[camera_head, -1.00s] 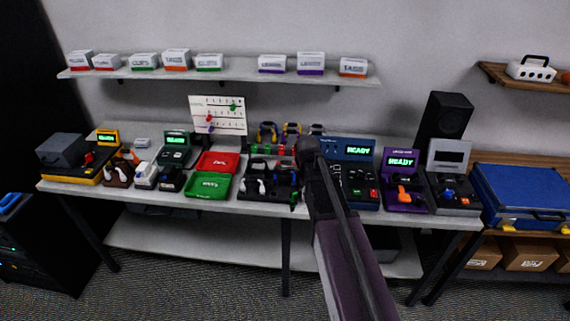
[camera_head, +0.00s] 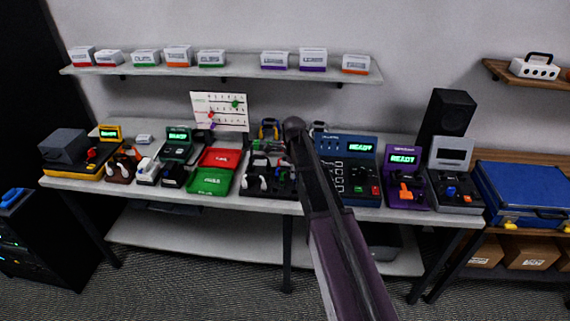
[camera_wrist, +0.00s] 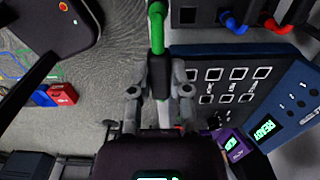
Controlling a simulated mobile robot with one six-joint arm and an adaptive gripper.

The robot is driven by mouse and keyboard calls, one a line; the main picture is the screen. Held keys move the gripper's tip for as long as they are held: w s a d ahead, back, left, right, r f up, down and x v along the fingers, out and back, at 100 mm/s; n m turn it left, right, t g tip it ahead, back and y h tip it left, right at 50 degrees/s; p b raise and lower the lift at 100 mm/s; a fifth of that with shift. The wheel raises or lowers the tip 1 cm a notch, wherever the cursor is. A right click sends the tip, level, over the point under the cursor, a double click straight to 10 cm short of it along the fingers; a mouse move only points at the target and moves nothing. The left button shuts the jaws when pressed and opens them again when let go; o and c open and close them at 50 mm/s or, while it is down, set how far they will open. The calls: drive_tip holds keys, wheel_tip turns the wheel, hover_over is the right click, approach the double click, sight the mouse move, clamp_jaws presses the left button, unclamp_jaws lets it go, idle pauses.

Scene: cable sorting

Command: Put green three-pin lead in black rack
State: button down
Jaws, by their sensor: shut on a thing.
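My gripper (camera_wrist: 160,76) is shut on the green lead (camera_wrist: 156,38) in the wrist view.
The blue tester (camera_head: 345,147) stands right of my arm; its panel (camera_wrist: 222,72) lies close right of the gripper in the wrist view. The purple tester (camera_head: 402,158) is farther right. Green (camera_head: 210,181) and red (camera_head: 220,158) trays lie left of the rack.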

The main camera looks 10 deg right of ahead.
drive_tip(key=w+a, duration=0.2)
drive_tip(key=w, duration=0.3)
drive_tip(key=shift+w, duration=0.3)
drive_tip(key=shift+f, duration=0.25)
drive_tip(key=shift+f+b, duration=2.6)
drive_tip(key=shift+b, duration=0.2)
drive_tip(key=shift+f+b, duration=0.9)
idle(0.9)
idle(0.3)
drive_tip(key=c, duration=0.5)
unclamp_jaws()
